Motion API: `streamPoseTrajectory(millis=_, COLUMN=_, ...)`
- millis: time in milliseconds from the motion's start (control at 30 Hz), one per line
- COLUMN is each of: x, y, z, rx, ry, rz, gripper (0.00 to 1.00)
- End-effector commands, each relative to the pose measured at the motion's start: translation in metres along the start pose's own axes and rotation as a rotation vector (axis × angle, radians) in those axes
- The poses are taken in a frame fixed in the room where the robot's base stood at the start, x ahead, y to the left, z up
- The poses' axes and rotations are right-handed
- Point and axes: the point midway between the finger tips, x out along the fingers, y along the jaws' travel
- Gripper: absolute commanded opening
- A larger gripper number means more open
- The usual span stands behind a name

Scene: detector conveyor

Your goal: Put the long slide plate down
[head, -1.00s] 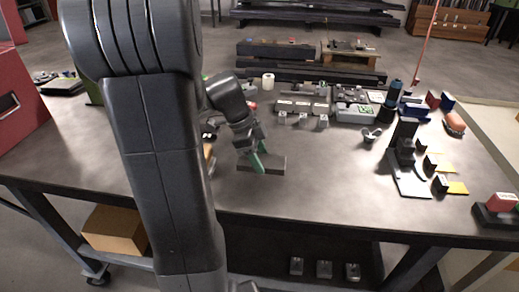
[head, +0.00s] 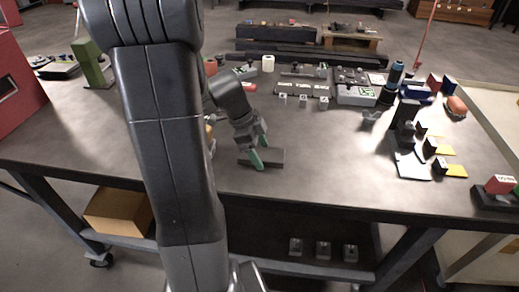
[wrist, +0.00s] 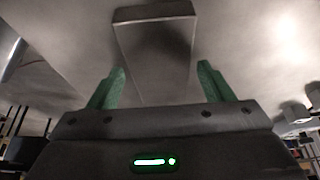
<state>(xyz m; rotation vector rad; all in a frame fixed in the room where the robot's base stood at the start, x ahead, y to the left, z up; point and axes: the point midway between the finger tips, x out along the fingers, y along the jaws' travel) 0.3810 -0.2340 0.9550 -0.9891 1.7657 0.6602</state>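The long slide plate (head: 268,157) is a dark grey flat bar that appears to lie on the table top, towards the front edge. In the wrist view the plate (wrist: 155,50) runs lengthwise away from me, between the two green fingers. My gripper (head: 259,150) is at the plate, low over the table. In the wrist view my gripper (wrist: 160,82) is open, with a visible gap between each finger and the plate's sides.
The table (head: 330,180) is clear in front and to the right of the plate. Small grey blocks (head: 303,102) stand behind it. A black stand (head: 405,135) and yellow-marked pieces (head: 440,147) are on the right. A green upright block (head: 92,65) stands at the left.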

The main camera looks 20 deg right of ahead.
Motion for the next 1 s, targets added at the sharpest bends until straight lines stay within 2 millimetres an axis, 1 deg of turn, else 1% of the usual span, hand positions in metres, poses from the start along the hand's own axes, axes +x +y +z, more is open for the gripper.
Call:
streamPoseTrajectory(millis=267, x=-0.001, y=0.0, z=0.0, rx=0.0, ry=0.0, rz=0.0, gripper=0.76)
streamPoseTrajectory(millis=367, x=-0.004, y=0.0, z=-0.001, rx=0.0, ry=0.0, rz=0.0, gripper=0.76)
streamPoseTrajectory(millis=433, x=-0.01, y=-0.001, z=-0.001, rx=0.0, ry=-0.001, rz=-0.004, gripper=0.76)
streamPoseTrajectory(millis=567, x=-0.035, y=-0.001, z=-0.001, rx=0.0, ry=-0.003, rz=-0.007, gripper=0.76)
streamPoseTrajectory(millis=700, x=-0.067, y=-0.001, z=-0.001, rx=0.0, ry=-0.003, rz=-0.008, gripper=0.76)
streamPoseTrajectory(millis=800, x=-0.087, y=-0.001, z=0.0, rx=-0.001, ry=-0.002, rz=-0.006, gripper=0.76)
streamPoseTrajectory(millis=900, x=-0.103, y=-0.001, z=-0.001, rx=-0.001, ry=-0.001, rz=-0.003, gripper=0.76)
streamPoseTrajectory(millis=1000, x=-0.115, y=-0.001, z=-0.001, rx=-0.001, ry=-0.001, rz=-0.003, gripper=0.76)
